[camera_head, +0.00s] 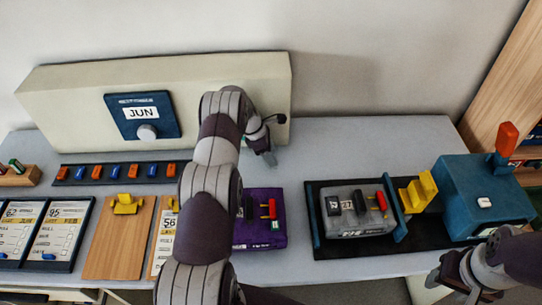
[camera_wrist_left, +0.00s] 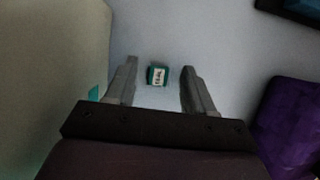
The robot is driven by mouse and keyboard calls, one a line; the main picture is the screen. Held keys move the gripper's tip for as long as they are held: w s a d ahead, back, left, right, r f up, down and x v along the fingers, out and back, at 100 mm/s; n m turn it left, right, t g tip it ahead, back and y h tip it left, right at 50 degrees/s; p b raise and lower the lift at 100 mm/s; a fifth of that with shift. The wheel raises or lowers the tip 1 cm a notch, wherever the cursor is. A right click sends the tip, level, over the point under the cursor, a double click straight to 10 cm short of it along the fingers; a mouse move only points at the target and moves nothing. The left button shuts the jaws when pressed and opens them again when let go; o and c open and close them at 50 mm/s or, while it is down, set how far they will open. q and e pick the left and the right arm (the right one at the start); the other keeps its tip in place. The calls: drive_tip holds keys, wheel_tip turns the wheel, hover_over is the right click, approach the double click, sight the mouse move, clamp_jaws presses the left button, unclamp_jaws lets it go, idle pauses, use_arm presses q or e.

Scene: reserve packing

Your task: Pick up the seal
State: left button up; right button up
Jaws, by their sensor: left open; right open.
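The seal (camera_wrist_left: 157,76) is a small teal block with a white lettered label on its upper face. In the left wrist view it lies on the grey table, between and apart from the two fingers of my open left gripper (camera_wrist_left: 159,68). In the head view my left gripper (camera_head: 269,158) points down near the beige panel's right end, and I cannot make out the seal there. My right gripper (camera_head: 452,284) is open and empty at the lower right, by the table's front edge.
The beige panel (camera_head: 225,75) stands close beside the left gripper. A purple box (camera_head: 262,241) sits nearer the front. A dark tray (camera_head: 318,250) holds a grey case (camera_head: 352,222); a blue lever press (camera_head: 478,190) stands right. The table behind the tray is clear.

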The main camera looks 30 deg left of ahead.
use_arm(q)
drive_tip(key=shift+f, duration=0.15)
clamp_jaws()
